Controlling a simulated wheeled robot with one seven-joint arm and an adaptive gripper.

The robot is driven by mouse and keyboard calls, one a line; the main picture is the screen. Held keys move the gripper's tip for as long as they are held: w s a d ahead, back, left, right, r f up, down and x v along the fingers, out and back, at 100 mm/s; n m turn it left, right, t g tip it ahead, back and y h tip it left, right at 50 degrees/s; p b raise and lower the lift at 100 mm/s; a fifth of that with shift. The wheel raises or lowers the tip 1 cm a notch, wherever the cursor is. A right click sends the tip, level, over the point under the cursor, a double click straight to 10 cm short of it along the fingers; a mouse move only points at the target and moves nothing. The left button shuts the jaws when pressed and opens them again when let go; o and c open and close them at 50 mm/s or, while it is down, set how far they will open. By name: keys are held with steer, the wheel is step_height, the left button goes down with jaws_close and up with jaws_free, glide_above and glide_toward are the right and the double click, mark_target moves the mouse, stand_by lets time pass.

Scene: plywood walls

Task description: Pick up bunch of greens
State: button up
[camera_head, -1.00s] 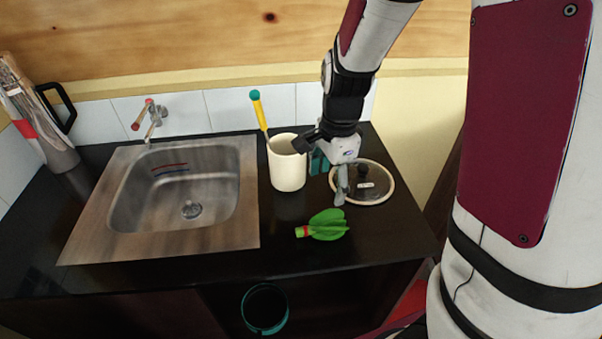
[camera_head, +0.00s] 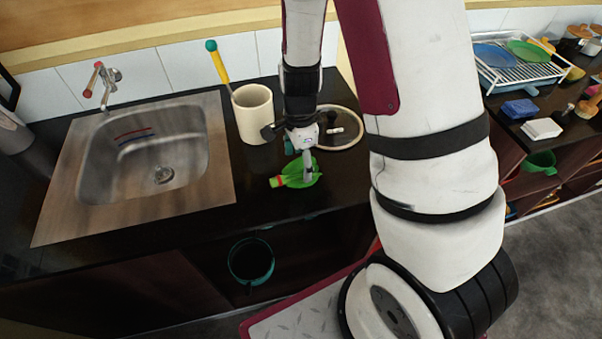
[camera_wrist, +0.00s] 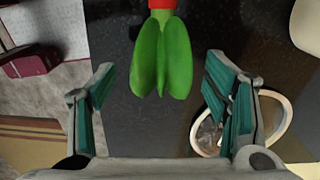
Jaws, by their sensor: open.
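The bunch of greens (camera_head: 284,183) lies on the dark counter, its leaves spread to the right and its red-banded stem end to the left. In the wrist view the greens (camera_wrist: 162,62) are upper centre, leaves towards me, red band at the top edge. My gripper (camera_head: 307,172) is above the leafy part in the head view and hides some of it. In the wrist view my gripper (camera_wrist: 160,100) is open, with teal-padded fingers left and right. The greens lie ahead of the gap between the fingers, and no finger visibly touches them.
A cream crock (camera_head: 254,116) with a yellow-handled tool stands behind the greens. A round glass lid (camera_head: 345,142) lies close to my gripper, partly hidden. The sink (camera_head: 150,165) is at the left. The counter's front edge is near the greens.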

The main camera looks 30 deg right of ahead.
mark_target(301, 168)
steer(key=shift+w+d+f+p, duration=0.1)
steer(key=shift+f+p, duration=0.1)
steer(key=shift+f, duration=1.05)
steer(key=shift+d+f+p, duration=0.1)
steer(key=shift+f+p, duration=0.1)
steer(key=shift+f, duration=1)
steer(key=shift+c, duration=0.6)
steer(key=c, duration=1.2)
